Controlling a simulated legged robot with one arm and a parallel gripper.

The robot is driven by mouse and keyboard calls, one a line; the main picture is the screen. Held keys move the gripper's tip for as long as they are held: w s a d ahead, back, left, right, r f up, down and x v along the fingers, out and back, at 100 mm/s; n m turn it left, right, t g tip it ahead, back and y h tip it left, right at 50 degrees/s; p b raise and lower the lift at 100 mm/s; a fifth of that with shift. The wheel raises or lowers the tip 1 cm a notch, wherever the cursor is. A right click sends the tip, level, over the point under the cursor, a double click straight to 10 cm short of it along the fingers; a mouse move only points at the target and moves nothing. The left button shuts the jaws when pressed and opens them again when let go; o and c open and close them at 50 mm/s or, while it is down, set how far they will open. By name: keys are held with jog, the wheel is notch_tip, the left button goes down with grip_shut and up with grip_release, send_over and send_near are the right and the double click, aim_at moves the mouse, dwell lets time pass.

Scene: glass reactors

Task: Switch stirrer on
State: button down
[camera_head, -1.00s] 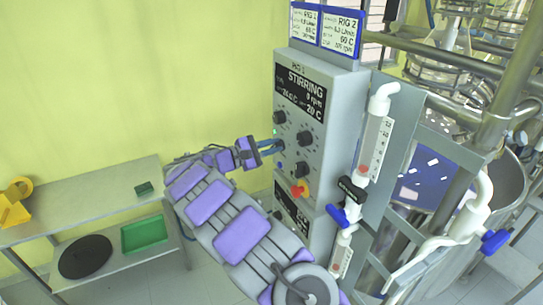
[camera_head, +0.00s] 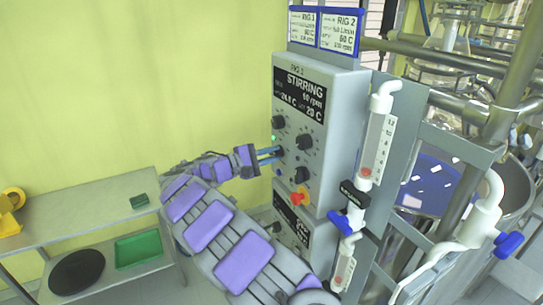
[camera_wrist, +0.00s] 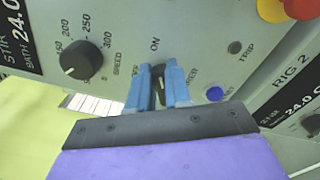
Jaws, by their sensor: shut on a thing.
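The grey control panel (camera_head: 312,91) of the stirring rig stands at the centre of the head view. A small dark switch (camera_wrist: 161,88) sits below the word ON in the wrist view. My gripper (camera_wrist: 158,72) has its blue fingers on either side of this switch and is shut on it. The head view also shows the gripper (camera_head: 271,155) at the panel's face. A green lamp (camera_head: 274,138) shines just above the fingers. The black speed knob (camera_wrist: 82,57) is left of the switch in the wrist view.
A red and yellow stop button (camera_head: 299,196) sits lower on the panel. A flow tube with blue-handled valves (camera_head: 340,222) stands close on the right, before metal frames and a glass vessel. A grey bench (camera_head: 90,205) with a green tray (camera_head: 138,249) is at left.

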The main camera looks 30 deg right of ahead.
jog(key=shift+f, duration=0.25)
jog(key=c, duration=1.2)
grip_release()
jog(key=shift+a, duration=0.1)
jog(key=shift+c, duration=0.2)
jog(key=shift+o, duration=0.9)
jog(key=shift+a+r, duration=0.1)
jog(key=shift+r, duration=0.05)
jog(key=a, duration=1.7)
jog(key=shift+s+a+p, duration=0.2)
jog(key=shift+a+p, duration=0.1)
jog(key=shift+p, duration=0.15)
